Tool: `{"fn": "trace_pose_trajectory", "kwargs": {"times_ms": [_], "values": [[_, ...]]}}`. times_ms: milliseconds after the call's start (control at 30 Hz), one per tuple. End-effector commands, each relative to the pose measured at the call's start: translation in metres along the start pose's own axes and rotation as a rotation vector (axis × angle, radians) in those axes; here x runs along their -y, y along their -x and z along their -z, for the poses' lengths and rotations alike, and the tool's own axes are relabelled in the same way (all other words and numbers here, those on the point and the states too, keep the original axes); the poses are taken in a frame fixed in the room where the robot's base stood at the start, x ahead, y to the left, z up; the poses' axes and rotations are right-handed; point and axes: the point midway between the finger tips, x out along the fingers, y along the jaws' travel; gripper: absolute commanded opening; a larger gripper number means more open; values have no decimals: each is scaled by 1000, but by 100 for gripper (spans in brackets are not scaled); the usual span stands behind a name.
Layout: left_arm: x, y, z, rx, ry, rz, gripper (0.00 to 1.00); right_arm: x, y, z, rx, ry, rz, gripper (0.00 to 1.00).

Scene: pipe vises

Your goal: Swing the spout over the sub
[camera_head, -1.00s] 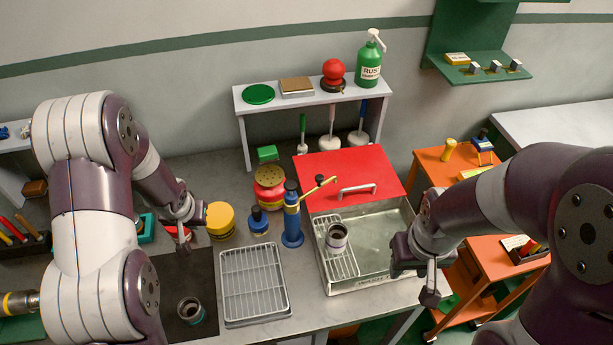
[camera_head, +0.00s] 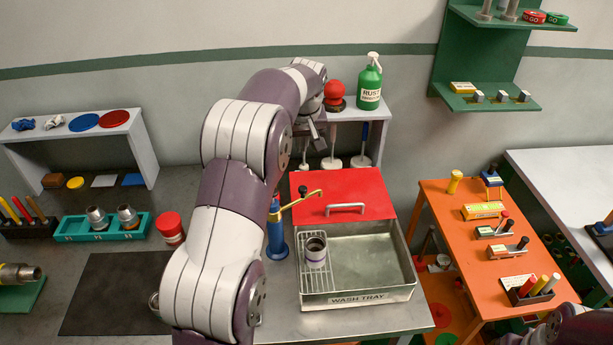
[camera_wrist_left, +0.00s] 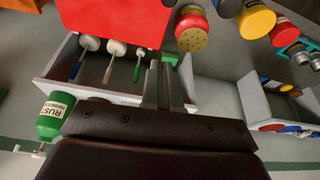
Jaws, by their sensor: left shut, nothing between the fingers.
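A blue pump (camera_head: 277,235) stands left of the wash tray. Its thin yellow spout (camera_head: 300,200) points right, with its tip in front of the red lid and behind the sub. The sub (camera_head: 316,252), a short grey pipe piece, stands upright on the wire rack in the tray. My left gripper (camera_head: 316,138) is at the back by the shelf, beyond the pump and apart from the spout. In the left wrist view its fingers (camera_wrist_left: 163,88) are shut and empty. The pump's lower left side is close to my left arm in the picture. My right gripper is out of frame.
The wash tray (camera_head: 358,297) has a red lid (camera_head: 345,190) with a handle. A shelf (camera_head: 376,135) holds a green bottle (camera_head: 370,82) and a red knob-shaped thing. A red perforated can (camera_wrist_left: 191,30) shows in the left wrist view. An orange cart (camera_head: 440,215) stands right.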

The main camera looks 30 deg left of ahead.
Motion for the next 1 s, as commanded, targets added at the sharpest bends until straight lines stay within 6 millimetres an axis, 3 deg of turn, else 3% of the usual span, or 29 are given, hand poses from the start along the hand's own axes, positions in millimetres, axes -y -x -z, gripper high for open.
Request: {"fn": "trace_pose_trajectory", "kwargs": {"times_ms": [167, 567, 800, 1000], "values": [[0, -17, 0, 3, -1, 2, 0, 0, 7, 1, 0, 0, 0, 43], [0, -99, 0, 3, -1, 1, 0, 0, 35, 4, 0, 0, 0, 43], [0, -91, -33, 1, -3, 1, 0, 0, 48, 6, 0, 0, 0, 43], [0, -92, -40, 0, -1, 0, 0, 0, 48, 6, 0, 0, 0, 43]]}}
